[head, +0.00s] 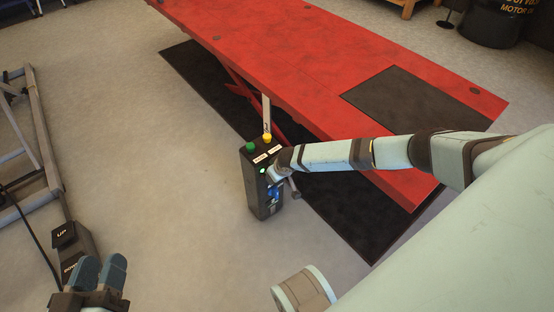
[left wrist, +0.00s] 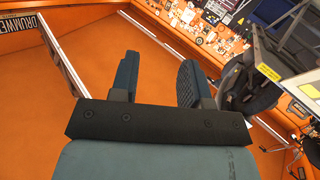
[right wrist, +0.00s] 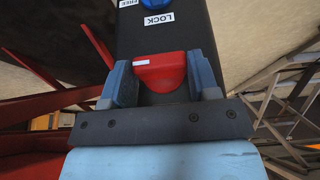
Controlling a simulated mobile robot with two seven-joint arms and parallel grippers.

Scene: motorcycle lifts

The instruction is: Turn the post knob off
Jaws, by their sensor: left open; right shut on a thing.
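The dark control post (head: 264,196) stands on the floor beside the red motorcycle lift. It has a green button (head: 250,147) and a yellow button (head: 267,139) on top, and a small green lamp (head: 262,171) glows on its face. My right gripper (right wrist: 164,82) is shut on the red knob (right wrist: 160,71), with a finger on each side. A white mark lies at the knob's left in the right wrist view. In the head view my right gripper hides the knob. My left gripper (head: 100,268) is open and empty at the lower left.
The red lift table (head: 300,45) rises behind the post over a black mat (head: 205,85). A black pedestal marked UP (head: 64,236) and a grey metal frame (head: 38,125) stand at left. A blue knob (right wrist: 155,3) sits beyond the LOCK label. Floor left of the post is clear.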

